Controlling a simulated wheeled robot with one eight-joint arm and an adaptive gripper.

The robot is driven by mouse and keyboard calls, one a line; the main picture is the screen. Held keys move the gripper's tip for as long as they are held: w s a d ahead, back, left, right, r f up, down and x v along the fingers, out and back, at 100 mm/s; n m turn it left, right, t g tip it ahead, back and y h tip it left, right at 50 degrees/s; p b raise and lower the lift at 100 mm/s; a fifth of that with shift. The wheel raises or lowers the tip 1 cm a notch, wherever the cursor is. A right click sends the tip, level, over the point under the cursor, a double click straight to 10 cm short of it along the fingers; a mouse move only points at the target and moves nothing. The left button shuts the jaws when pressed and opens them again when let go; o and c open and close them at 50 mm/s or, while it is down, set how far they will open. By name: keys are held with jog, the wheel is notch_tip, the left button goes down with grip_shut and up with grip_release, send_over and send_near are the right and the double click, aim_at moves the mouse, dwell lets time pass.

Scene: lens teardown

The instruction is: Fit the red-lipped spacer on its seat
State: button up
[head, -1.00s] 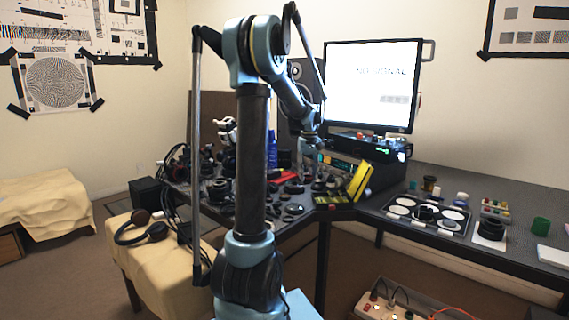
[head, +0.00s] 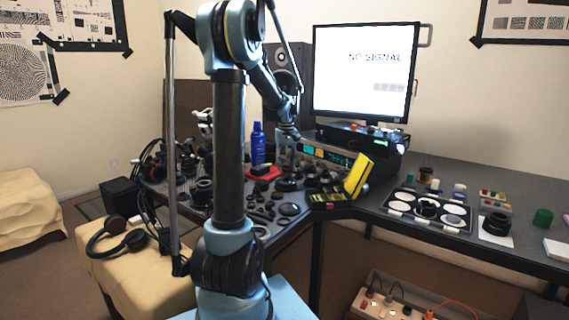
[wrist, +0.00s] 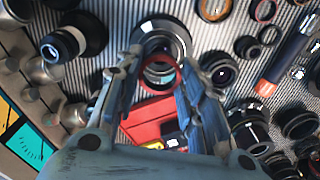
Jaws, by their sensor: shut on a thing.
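The red-lipped spacer (wrist: 160,57) is a thin ring with a red rim in the wrist view. My gripper (wrist: 158,70) is shut on it, one finger at each side, and the ring is held over the bench. Just beyond it in the wrist view is a round silver-and-black lens part (wrist: 160,27); I cannot tell whether they touch. In the head view my gripper (head: 290,134) is small above the back of the bench, and the spacer cannot be made out there. I cannot tell which part is the seat.
Lens barrels and rings crowd the striped mat (wrist: 110,40). A red item (wrist: 142,118) lies under the fingers. In the head view a blue bottle (head: 257,146), a yellow case (head: 358,176) and the monitor (head: 362,75) stand nearby. A tray of white discs (head: 400,206) lies right.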

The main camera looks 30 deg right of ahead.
aim_at(286, 179)
jog(key=shift+f, duration=2)
jog(key=shift+s+f, duration=0.15)
jog(key=shift+f, duration=0.05)
dwell(0.6)
dwell(0.5)
jog(key=o, duration=1.2)
jog(key=shift+c, duration=0.2)
jog(key=shift+r, duration=3.5)
